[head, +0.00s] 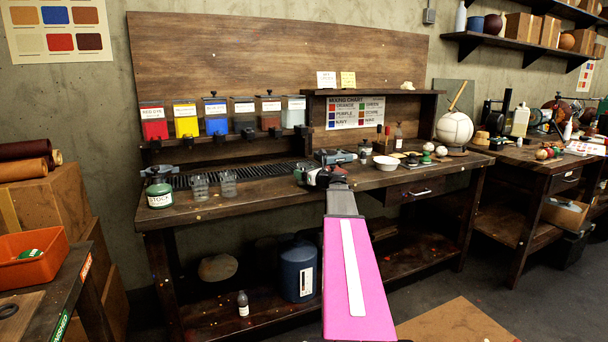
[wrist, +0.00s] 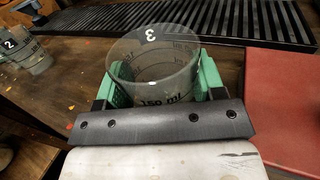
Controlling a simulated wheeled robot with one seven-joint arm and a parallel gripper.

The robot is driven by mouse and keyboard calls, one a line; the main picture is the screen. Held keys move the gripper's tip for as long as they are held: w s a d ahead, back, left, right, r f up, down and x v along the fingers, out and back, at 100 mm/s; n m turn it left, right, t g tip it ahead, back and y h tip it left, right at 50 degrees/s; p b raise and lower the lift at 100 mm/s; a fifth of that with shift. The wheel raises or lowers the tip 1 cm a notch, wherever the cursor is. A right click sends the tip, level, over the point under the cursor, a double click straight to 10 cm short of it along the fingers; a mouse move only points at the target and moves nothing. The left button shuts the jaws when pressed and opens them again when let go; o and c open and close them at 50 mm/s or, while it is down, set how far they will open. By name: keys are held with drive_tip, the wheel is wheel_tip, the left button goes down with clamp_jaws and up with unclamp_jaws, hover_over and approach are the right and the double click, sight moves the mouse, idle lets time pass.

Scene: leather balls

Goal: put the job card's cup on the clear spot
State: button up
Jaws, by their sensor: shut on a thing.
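My gripper (wrist: 160,92) is shut on a clear measuring cup (wrist: 155,60) marked 3 and 150 ml, with green pads on both sides of it. The cup looks upright and empty; its base is hidden, so I cannot tell whether it touches the bench. In the head view my gripper (head: 312,176) is over the middle of the bench, and the held cup is not clear there. A cup marked 2 (wrist: 22,52) stands left in the wrist view. Two clear cups (head: 200,187) (head: 228,183) stand on the bench's left. Small cards (head: 326,79) (head: 348,79) on the shelf are unreadable.
A dark slotted grate (head: 240,175) runs along the bench (head: 270,199) behind the cups. The STOCK jar (head: 159,194) stands far left. A white bowl (head: 386,162) and small balls are to the right. A flat red surface (wrist: 282,105) lies right of the held cup.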

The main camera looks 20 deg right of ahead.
drive_tip(key=shift+f, duration=0.15)
drive_tip(key=o, duration=0.6)
drive_tip(key=shift+s+r, duration=0.1)
drive_tip(key=shift+r, duration=0.1)
drive_tip(key=v, duration=1.2)
